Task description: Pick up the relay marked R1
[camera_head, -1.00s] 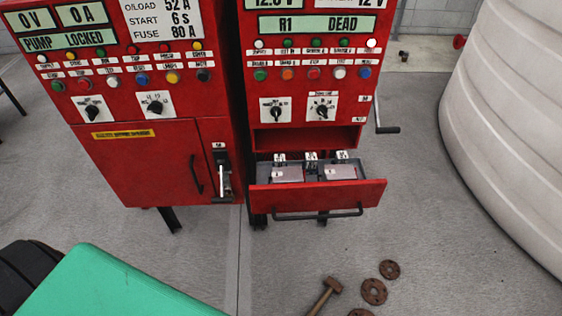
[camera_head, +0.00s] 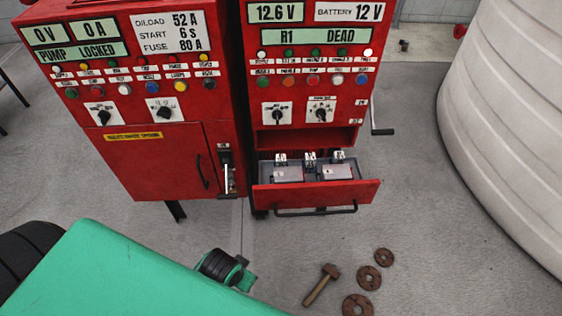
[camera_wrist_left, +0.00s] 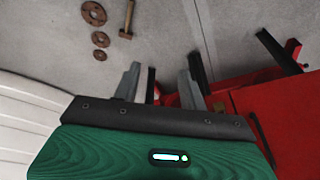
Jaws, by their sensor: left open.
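The pulled-out red drawer (camera_head: 340,193) of the right cabinet holds two light grey blocks and three small upright parts with white tags: a left one (camera_head: 281,160), a middle one (camera_head: 311,161) and a right one (camera_head: 339,158). The tags are too small to read, so I cannot tell which is R1. The cabinet's display (camera_head: 315,36) reads "R1 DEAD". My left gripper (camera_wrist_left: 158,70) shows in the left wrist view with its two grey fingers apart and nothing between them. In the head view only my green left arm shows, in front and left of the drawer. My right gripper is out of view.
The left red cabinet (camera_head: 150,170) stands close beside the right one. A crank handle (camera_head: 382,131) sticks out at the right cabinet's side. A hammer (camera_head: 321,285) and rusty rings (camera_head: 369,278) lie on the floor. A white tank (camera_head: 505,130) stands right.

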